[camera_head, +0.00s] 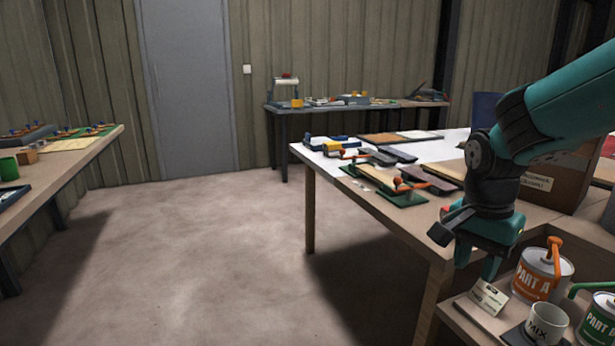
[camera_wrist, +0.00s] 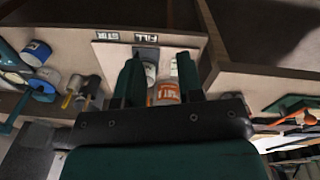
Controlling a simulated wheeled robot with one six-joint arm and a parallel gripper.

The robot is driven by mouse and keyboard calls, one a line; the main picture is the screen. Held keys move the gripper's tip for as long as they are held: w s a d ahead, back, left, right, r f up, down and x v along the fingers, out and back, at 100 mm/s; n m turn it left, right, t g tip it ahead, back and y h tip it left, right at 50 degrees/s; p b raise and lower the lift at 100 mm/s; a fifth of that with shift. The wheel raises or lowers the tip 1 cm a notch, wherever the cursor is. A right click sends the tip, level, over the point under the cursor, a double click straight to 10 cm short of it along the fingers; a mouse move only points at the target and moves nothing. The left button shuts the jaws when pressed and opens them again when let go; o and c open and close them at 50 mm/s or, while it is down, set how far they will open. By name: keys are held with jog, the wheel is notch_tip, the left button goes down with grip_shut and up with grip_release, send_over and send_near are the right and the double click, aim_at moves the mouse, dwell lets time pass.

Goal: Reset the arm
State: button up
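My arm, in teal and black, reaches in from the right in the head view. My gripper (camera_head: 490,262) points down above the low shelf at the right front, to the left of the can marked PART A (camera_head: 541,276). In the wrist view my gripper (camera_wrist: 160,70) has its two teal fingers apart. Nothing is held between them. Beyond the fingers the orange-labelled can (camera_wrist: 166,92) shows, partly hidden by the gripper.
A MIX cup (camera_head: 545,325), a small card (camera_head: 488,298) and a green-labelled can (camera_head: 600,318) stand near my gripper. The workbench (camera_head: 355,195) holds clamps and boards, with a brown box (camera_head: 555,180) behind my arm. Open floor (camera_head: 200,260) lies left.

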jog(key=s+a+r+n+y, duration=0.3)
jog(key=s+a+n+y, duration=0.2)
jog(key=s+a+n, duration=1.15)
notch_tip(320, 180, up, 17)
jog(key=s+d+n+p, duration=0.1)
jog(key=n+p, duration=0.1)
jog(key=p, duration=1.5)
jog(key=shift+d+r, duration=0.2)
jog(key=shift+d, duration=0.15)
